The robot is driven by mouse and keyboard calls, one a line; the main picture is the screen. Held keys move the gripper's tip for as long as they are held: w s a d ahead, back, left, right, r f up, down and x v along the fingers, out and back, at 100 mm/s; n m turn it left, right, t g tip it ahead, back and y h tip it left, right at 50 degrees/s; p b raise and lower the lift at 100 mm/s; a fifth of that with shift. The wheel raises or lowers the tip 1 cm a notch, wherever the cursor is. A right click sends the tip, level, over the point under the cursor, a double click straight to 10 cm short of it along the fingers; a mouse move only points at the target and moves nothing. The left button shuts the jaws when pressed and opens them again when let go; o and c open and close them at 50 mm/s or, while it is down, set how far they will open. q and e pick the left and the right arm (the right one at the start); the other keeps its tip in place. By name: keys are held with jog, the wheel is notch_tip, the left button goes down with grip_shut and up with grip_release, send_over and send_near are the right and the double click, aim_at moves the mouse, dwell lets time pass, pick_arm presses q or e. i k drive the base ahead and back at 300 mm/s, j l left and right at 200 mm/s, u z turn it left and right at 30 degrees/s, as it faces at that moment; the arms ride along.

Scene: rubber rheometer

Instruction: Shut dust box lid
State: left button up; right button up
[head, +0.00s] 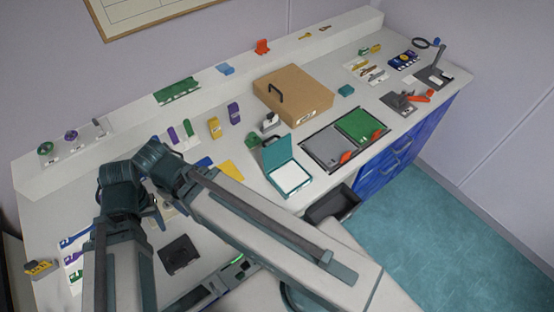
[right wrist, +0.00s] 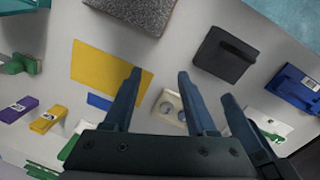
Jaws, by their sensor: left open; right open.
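The teal box (head: 290,176), which I take as the dust box, stands near the bench's front edge. Its lid (head: 277,152) is raised at the back, so the box is open. A teal edge at the upper left of the right wrist view may be part of it. My left gripper (head: 159,209), partly hidden by the arms in the head view, is open, left of the teal box and apart from it.
A yellow sheet (head: 230,170) lies left of the teal box. A grey and a green panel (head: 361,125) lie to its right, a brown case (head: 300,90) behind. A black tray (head: 332,204) is at the front edge. A black block (head: 180,254) lies front left.

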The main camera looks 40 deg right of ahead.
aim_at(274, 154)
jog(key=k+l, duration=0.1)
jog(key=l, duration=1.2)
jog(key=k, duration=0.05)
